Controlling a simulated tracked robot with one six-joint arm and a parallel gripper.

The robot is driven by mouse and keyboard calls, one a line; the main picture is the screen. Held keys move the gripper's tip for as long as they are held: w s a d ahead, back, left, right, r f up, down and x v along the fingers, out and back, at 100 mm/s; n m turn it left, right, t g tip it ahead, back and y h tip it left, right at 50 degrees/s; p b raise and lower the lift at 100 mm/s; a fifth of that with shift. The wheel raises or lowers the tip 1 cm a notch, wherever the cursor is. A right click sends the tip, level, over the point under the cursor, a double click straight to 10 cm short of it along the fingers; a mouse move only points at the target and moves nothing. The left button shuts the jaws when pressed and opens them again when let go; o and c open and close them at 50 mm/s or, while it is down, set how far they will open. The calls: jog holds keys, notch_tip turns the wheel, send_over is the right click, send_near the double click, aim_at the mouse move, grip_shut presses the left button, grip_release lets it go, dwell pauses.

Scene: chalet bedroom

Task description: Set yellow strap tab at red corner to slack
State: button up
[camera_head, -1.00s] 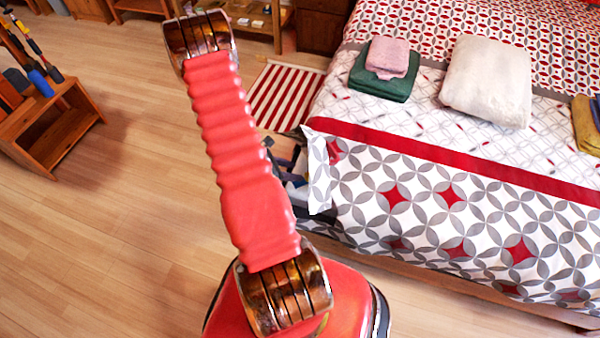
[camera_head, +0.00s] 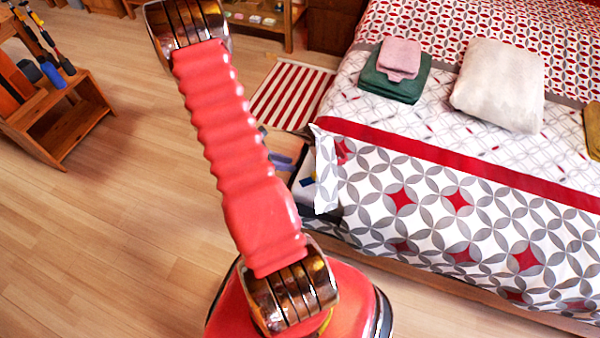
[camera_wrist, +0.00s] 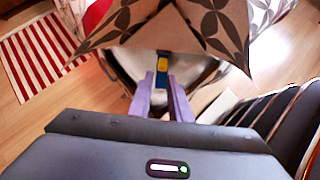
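A small yellow tab (camera_wrist: 163,58) with a blue part (camera_wrist: 161,78) under it shows in the wrist view, just beyond my fingertips. It lies on or over a pale, dark-edged object (camera_wrist: 125,62) partly under the hanging bed cover. My gripper (camera_wrist: 161,88) has two purple fingers, apart, with the blue part in line with the gap. I cannot tell whether they touch it. In the head view my gripper (camera_head: 283,162) is mostly behind my arm, beside the bed's near corner. The tab is not clear there. I cannot make out a red corner.
The patterned bed cover (camera_head: 400,190) hangs down close over the fingers; its flap (camera_wrist: 215,35) also shows in the wrist view. A red-striped rug (camera_head: 290,95) lies behind. A wooden shelf (camera_head: 60,125) stands at left. The wooden floor (camera_head: 110,240) between is clear.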

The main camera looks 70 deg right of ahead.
jog(key=w+a+r+m, duration=0.1)
jog(key=w+r, duration=0.1)
jog(key=r, duration=0.2)
jog(key=w+a+r+m+t, duration=0.1)
jog(key=w+a+r, duration=0.1)
jog(key=w+r, duration=0.1)
jog(key=w+a+r+m, duration=0.1)
jog(key=w+a+r, duration=0.1)
jog(key=r, duration=0.3)
jog(key=shift+w+r+t, duration=0.2)
jog(key=shift+r+t, duration=0.05)
jog(key=shift+t, duration=0.15)
grip_shut()
jog(key=w+a+r+m+t+y, duration=0.1)
jog(key=w+a+r+m+t, duration=0.15)
jog(key=a+r, duration=0.75)
jog(key=w+a+r+m+t+y, duration=0.1)
jog(key=w+a+r+m+t, duration=0.2)
jog(key=a+r, duration=0.75)
jog(key=s+a+r+t+y, duration=0.1)
jog(key=a+r+t+y, duration=0.1)
jog(key=a, duration=0.6)
jog(key=s+a+r+t+y, duration=0.2)
jog(key=a+r, duration=0.2)
jog(key=a, duration=0.4)
jog(key=shift+s+t, duration=0.25)
jog(key=shift+t, duration=0.1)
